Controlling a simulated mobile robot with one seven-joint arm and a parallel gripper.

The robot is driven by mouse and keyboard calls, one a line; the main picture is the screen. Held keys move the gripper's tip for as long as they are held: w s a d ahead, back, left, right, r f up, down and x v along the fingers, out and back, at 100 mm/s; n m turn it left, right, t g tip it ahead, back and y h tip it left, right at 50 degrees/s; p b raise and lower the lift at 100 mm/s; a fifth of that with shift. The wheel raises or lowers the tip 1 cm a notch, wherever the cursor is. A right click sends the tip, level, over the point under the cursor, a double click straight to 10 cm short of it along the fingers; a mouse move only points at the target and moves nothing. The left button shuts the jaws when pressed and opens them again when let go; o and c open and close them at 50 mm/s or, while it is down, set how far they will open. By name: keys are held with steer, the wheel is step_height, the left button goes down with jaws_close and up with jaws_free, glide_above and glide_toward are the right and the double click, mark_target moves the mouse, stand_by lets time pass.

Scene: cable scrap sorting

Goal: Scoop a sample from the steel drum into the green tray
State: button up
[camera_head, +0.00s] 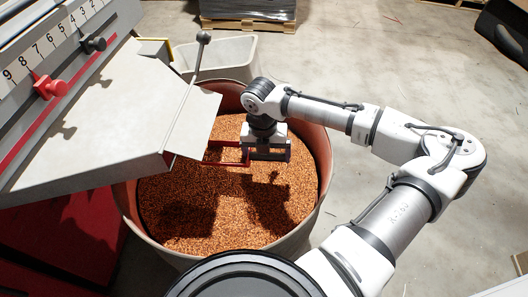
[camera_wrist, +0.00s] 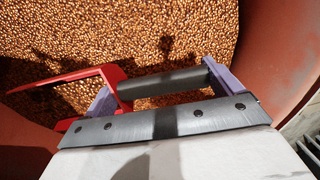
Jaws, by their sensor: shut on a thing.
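The steel drum (camera_head: 320,150) stands below the machine's chute, with a reddish inner wall and a bed of copper-coloured granules (camera_head: 235,205). Its wall (camera_wrist: 285,60) and the granules also fill much of the wrist view. My gripper (camera_head: 268,153) is inside the drum's mouth, over the granules, and points down. It is shut on a dark handle (camera_wrist: 160,83), which lies between its fingers. A red scoop-like frame (camera_head: 226,163) sticks out to the left of it, also seen in the wrist view (camera_wrist: 75,76). I cannot tell whether it holds granules. No green tray shows.
A grey sloping chute (camera_head: 100,125) with a scale and red and black sliders overhangs the drum's left side, close to the red frame. A pale bin (camera_head: 225,55) stands behind the drum. A pallet load (camera_head: 248,12) is at the back. The floor to the right is mostly clear.

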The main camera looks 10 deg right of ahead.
steer(key=shift+t+y, duration=0.3)
steer(key=shift+y, duration=0.6)
steer(key=shift+s+d+r+p, duration=0.15)
steer(key=shift+d+r+p, duration=0.25)
steer(key=shift+r+p, duration=0.45)
steer(key=shift+s+d+r+p, duration=0.1)
steer(key=shift+d+r+p, duration=0.35)
steer(key=shift+r+p, duration=0.4)
steer(key=shift+s+d+r+p, duration=0.15)
steer(key=shift+d+r+p, duration=0.25)
steer(key=shift+r+p, duration=0.4)
